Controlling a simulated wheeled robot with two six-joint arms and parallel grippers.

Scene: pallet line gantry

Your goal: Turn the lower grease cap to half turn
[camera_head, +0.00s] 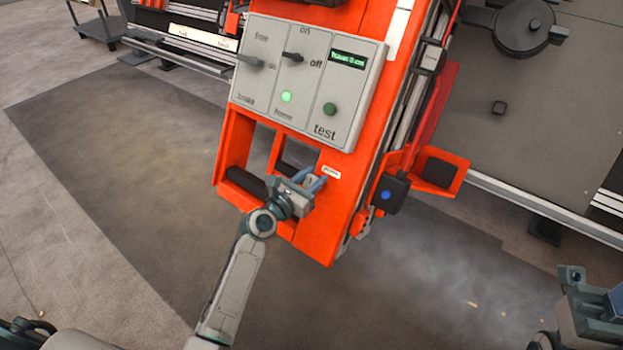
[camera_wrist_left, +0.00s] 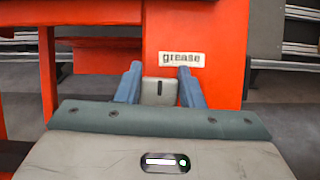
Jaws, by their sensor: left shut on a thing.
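The grease cap (camera_wrist_left: 159,91) is a small light-grey block with a short dark upright mark on its face. It sits on the red gantry column beside a white "grease" label (camera_wrist_left: 182,59), which also shows in the head view (camera_head: 331,172). My left gripper (camera_head: 311,181) is at the lower part of the column. In the left wrist view its two blue fingers (camera_wrist_left: 160,88) stand on either side of the cap, shut on it. In the head view the gripper mostly hides the cap. My right gripper (camera_head: 593,297) is at the lower right edge, partly cut off.
A grey control panel (camera_head: 305,82) with two levers, a lit green lamp, a small display and a green test button is above my left gripper. A black box with a blue button (camera_head: 389,194) juts out right of the column. Open floor lies left.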

